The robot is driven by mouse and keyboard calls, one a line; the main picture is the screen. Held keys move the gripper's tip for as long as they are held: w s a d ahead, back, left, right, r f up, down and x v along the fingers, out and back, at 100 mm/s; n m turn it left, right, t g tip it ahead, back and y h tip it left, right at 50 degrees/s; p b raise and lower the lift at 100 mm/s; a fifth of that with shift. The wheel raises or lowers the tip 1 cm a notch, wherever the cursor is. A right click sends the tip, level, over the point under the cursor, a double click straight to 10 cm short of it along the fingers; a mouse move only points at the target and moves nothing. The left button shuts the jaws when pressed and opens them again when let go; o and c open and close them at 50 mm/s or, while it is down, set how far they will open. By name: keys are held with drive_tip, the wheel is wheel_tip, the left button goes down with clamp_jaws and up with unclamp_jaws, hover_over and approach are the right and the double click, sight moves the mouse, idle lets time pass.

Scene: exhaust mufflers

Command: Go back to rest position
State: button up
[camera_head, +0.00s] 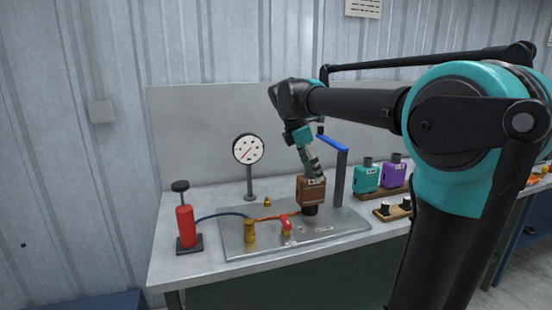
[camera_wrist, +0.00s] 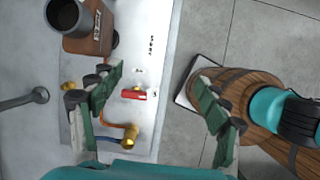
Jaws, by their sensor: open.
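A brown muffler box (camera_head: 312,192) stands upright on a dark fitting on the metal plate. It also shows at the upper left of the wrist view (camera_wrist: 88,35), with its dark pipe opening facing the camera. My gripper (camera_head: 315,168) is at the muffler's top in the head view, overlapping it. In the wrist view my gripper (camera_wrist: 160,103) has its two green fingers wide apart, with nothing between them touching both. The muffler lies outside the fingers there, beyond the left one. Contact with the muffler cannot be told for sure.
The metal plate (camera_head: 253,246) carries brass fittings and a red valve handle (camera_head: 286,222). A gauge (camera_head: 249,149) stands behind, a red pump (camera_head: 186,226) at left. A post with a blue lever (camera_head: 332,143) is close to my arm. Teal (camera_head: 366,179) and purple (camera_head: 393,171) mufflers stand right.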

drive_tip(key=s+d+f+m+t+y, duration=0.1)
drive_tip(key=s+d+f+m, duration=0.1)
drive_tip(key=s+f+m, duration=0.4)
drive_tip(key=s+d+f+m+t+y, duration=0.1)
drive_tip(key=s+d+f+m, duration=0.2)
drive_tip(key=s+f+m, duration=0.4)
drive_tip(key=s+d+f+m+y, duration=0.2)
drive_tip(key=s+f+m, duration=0.5)
drive_tip(key=f, duration=0.9)
drive_tip(key=shift+d+f+m+t, duration=0.4)
drive_tip(key=shift+d+m, duration=0.05)
drive_tip(key=shift+m, duration=0.05)
drive_tip(key=shift+s, duration=0.1)
